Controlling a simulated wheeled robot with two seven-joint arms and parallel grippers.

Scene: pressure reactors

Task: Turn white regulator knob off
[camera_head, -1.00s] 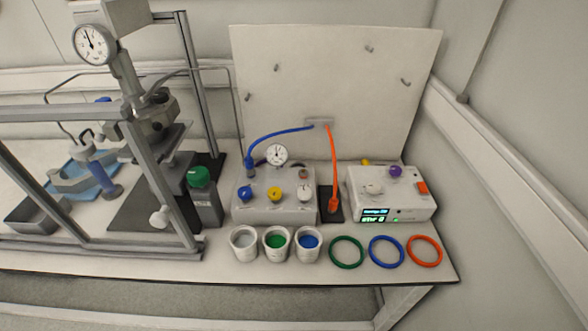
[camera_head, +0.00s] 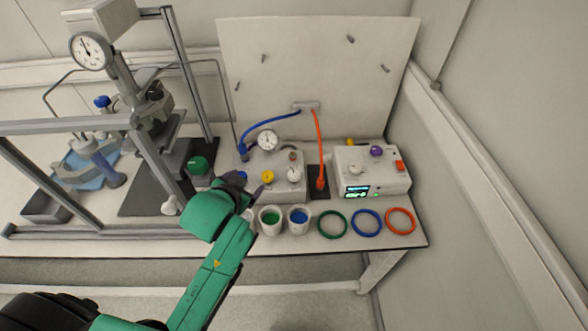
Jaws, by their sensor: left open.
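A grey-white box (camera_head: 278,189) carries a blue knob (camera_head: 242,176), a yellow knob (camera_head: 268,177) and a white knob (camera_head: 293,174) along its top. A second white-topped knob (camera_head: 355,170) sits on the separate white device (camera_head: 394,181) to the right. My left gripper (camera_head: 247,188) is open at the left front of the grey-white box, near the blue knob and left of the white knob. My green arm partly covers the box's left front corner. My right gripper is out of view.
A green cup (camera_head: 270,228) and a blue cup (camera_head: 300,228) stand in front of the box. Green (camera_head: 332,223), blue (camera_head: 366,223) and orange (camera_head: 400,221) rings lie to the right. A metal frame (camera_head: 160,172) stands at left. Blue (camera_head: 270,123) and orange (camera_head: 318,145) hoses rise behind.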

